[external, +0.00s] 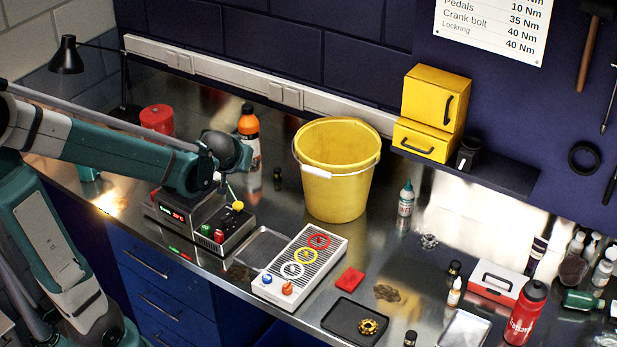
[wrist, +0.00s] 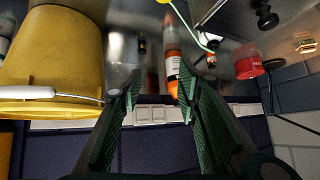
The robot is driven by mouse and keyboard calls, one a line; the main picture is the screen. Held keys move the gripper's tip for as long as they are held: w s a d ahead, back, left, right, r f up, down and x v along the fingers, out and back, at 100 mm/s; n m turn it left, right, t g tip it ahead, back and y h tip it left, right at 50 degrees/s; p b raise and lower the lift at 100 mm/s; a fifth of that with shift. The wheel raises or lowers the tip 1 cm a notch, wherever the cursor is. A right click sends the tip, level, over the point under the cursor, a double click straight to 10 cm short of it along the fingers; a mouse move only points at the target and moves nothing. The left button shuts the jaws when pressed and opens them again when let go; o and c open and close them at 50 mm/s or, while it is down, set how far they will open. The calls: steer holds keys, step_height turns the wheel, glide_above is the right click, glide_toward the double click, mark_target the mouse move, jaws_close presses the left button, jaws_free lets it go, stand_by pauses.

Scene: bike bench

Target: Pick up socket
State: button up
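Several small dark cylinders could be the socket, and I cannot tell which it is. One dark cylinder (external: 278,179) stands left of the yellow bucket; in the wrist view a small dark piece (wrist: 142,46) shows between bucket and orange bottle. Another dark piece (external: 454,268) is at the right, and one more (external: 410,338) is at the front edge. My gripper (wrist: 158,88) is open, with nothing between its fingers, and apart from these pieces. Its fingers are not clear in the external view.
The yellow bucket (external: 335,185) and orange-capped bottle (external: 249,135) stand near the wall; the bottle (wrist: 174,70) shows beyond my fingers. A control box (external: 195,222), a slatted panel (external: 300,265), a dark tray (external: 340,318) and a red bottle (external: 525,315) occupy the bench.

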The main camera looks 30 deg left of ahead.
steer(key=w+f+n+t+y+b, duration=0.1)
steer(key=w+f+b, duration=0.1)
steer(key=w+f, duration=0.5)
steer(key=n+t+y+b, duration=0.1)
steer(key=n+y+b, duration=0.1)
steer(key=b, duration=0.1)
glide_toward(276, 172)
steer(key=shift+a+x, duration=0.2)
steer(key=shift+x, duration=0.75)
steer(key=shift+s+r, duration=0.1)
steer(key=shift+a, duration=0.1)
steer(key=shift+x, duration=1.25)
steer(key=shift+d+b+x, duration=0.15)
steer(key=shift+b+x, duration=0.2)
steer(key=shift+x, duration=0.95)
steer(key=shift+d+b+x, duration=0.1)
steer(key=shift+b+x, duration=0.2)
steer(key=shift+x, duration=1)
steer(key=shift+c, duration=0.3)
steer(key=c, duration=0.9)
